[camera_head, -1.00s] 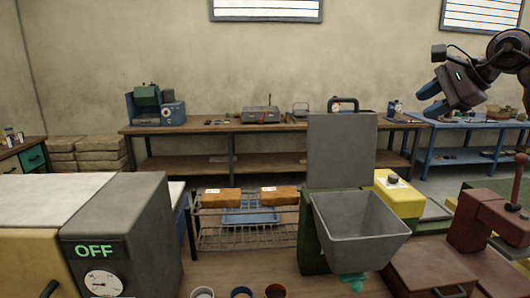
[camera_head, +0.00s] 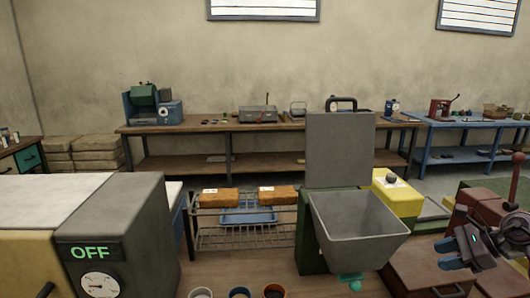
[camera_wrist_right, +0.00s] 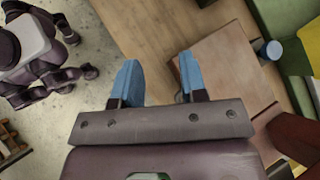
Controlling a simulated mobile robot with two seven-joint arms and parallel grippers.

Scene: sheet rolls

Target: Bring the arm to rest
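My right gripper (camera_head: 462,250) is low at the right edge of the head view, in front of the dark red press (camera_head: 490,215). In the right wrist view its two blue fingers (camera_wrist_right: 157,82) are apart with nothing between them. They are over the edge of a wooden tabletop (camera_wrist_right: 150,30), beside a brown board (camera_wrist_right: 225,75). My left gripper is not in either view.
A grey hopper (camera_head: 355,225) with a raised lid stands at the centre right, beside a yellow box (camera_head: 398,195). A grey machine reading OFF (camera_head: 120,230) is at the left. Two orange-brown blocks lie on a wire rack (camera_head: 240,235). Several cups stand at the front edge.

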